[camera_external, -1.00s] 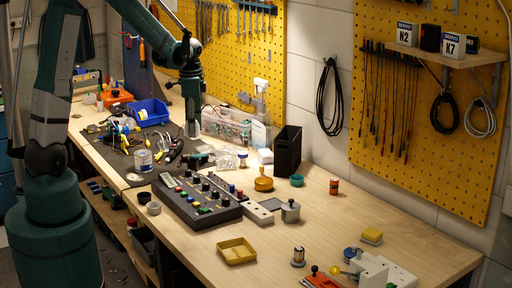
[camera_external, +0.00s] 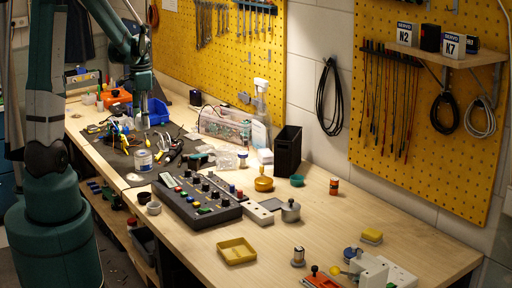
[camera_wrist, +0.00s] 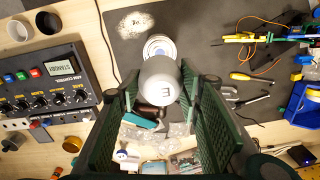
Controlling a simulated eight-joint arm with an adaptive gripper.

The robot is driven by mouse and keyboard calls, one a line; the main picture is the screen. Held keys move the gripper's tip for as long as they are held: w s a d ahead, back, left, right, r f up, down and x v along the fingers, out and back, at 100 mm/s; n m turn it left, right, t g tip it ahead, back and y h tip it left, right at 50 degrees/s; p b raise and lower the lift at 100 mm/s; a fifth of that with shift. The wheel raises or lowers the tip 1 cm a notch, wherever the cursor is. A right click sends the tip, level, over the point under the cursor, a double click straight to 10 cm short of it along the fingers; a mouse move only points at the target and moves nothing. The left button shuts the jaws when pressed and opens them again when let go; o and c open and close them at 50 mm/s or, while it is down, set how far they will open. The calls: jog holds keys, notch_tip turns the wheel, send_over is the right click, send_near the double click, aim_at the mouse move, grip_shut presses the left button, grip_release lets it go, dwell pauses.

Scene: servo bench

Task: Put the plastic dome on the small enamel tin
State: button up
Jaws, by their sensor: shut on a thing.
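In the external view my gripper (camera_external: 145,122) hangs above the dark mat, and the dome is hard to make out there. The small enamel tin (camera_external: 143,161) stands upright on the mat below the gripper. In the wrist view the tin (camera_wrist: 159,44) shows just beyond the dome, which hides part of it. The dome appears apart from the tin.
The grey control box (camera_external: 205,205) stands in front of the mat. Cables and tools (camera_external: 120,138) and a blue bin (camera_external: 157,111) lie around the tin. A pale granular patch (camera_wrist: 134,24) is beside it. Two small cups (camera_external: 153,208) stand near the bench edge.

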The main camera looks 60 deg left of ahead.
jog(key=shift+s+a, duration=0.25)
jog(key=shift+s, duration=0.1)
jog(key=shift+f, duration=0.1)
send_over(143, 152)
jog(key=shift+d+f, duration=0.15)
jog(key=shift+f, duration=1.25)
jog(key=shift+d+f, duration=0.15)
jog(key=shift+f, duration=1.25)
jog(key=shift+f, duration=0.1)
jog(key=shift+f, duration=2)
jog(key=shift+f, duration=0.15)
jog(key=o, duration=0.9)
jog(key=shift+c, duration=0.2)
jog(key=shift+r, duration=0.2)
